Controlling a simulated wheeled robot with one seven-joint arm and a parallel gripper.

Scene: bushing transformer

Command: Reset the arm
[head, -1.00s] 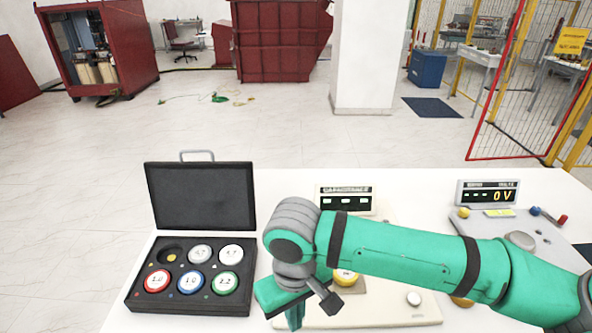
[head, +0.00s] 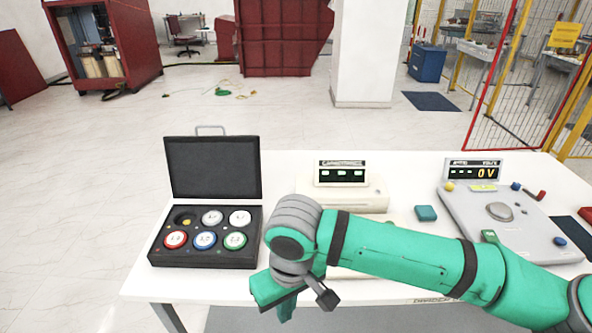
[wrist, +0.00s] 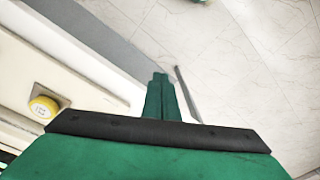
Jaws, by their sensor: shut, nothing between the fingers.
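My gripper (head: 285,310) hangs at the end of my folded green arm, low in the head view, at the table's front edge. In the wrist view its green fingers (wrist: 160,98) are together with nothing between them, and floor shows beyond them. A round yellow-sided capacitor (wrist: 43,107) with a pale top sits on a light surface to the left in the wrist view, apart from the fingers. In the head view my arm hides it.
The white table (head: 400,165) bears an open black case (head: 205,258) with several round capacitors and one empty slot, a capacitance meter (head: 345,200), a teal block (head: 426,213) and a grey tester (head: 468,225) reading 0 V. Floor behind the table is mostly clear.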

